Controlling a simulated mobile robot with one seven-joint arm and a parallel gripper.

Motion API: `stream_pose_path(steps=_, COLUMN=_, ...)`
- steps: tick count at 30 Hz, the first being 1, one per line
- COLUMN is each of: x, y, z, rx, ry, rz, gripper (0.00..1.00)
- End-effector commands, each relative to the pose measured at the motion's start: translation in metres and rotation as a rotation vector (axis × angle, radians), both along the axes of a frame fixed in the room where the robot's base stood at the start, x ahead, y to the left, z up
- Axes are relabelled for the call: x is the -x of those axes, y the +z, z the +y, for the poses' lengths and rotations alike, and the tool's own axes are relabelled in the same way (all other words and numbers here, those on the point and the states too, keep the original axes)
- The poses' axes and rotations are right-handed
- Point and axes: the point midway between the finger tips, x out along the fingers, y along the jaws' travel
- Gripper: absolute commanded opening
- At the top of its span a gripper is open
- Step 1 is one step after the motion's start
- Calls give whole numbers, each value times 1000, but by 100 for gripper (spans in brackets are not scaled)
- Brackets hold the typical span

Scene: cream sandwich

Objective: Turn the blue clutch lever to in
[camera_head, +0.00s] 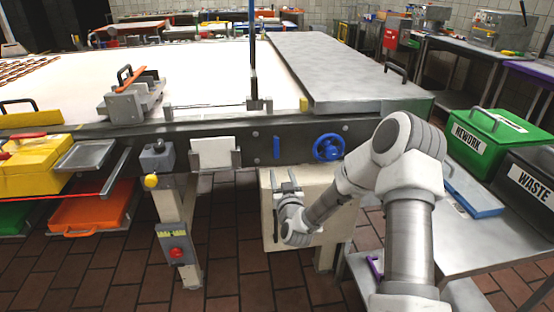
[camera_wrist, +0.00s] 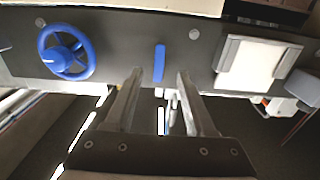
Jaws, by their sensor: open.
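The blue clutch lever (camera_head: 277,147) is a short, narrow blue bar on the dark front rail of the machine. It stands about upright, left of the blue handwheel (camera_head: 328,147). In the wrist view the lever (camera_wrist: 160,63) shows between and just beyond my fingertips, with the handwheel (camera_wrist: 66,51) to its left. My gripper (camera_head: 288,186) is just below the lever in the head view, fingers pointing up. In the wrist view my gripper (camera_wrist: 160,73) is open, with nothing held. The fingers appear apart from the lever. I cannot read any in or out marking.
A white card in a holder (camera_head: 213,153) sits left of the lever on the rail. Further left are a grey box with a yellow knob (camera_head: 151,181) and a red button box (camera_head: 176,252). A beige cabinet (camera_head: 330,225) stands below the rail. Green (camera_head: 495,135) and black bins are right.

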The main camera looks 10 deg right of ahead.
Motion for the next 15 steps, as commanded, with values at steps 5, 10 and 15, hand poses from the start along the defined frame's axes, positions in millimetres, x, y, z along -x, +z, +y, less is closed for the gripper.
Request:
stream_pose_path(steps=5, x=-34, y=-2, z=-2, rx=0, ry=-1, rz=-2, gripper=55)
stream_pose_path(steps=10, x=-63, y=-2, z=-4, rx=0, ry=-1, rz=-2, gripper=55)
stream_pose_path(steps=15, x=-86, y=-1, z=-4, rx=-1, ry=0, rz=-1, gripper=55)
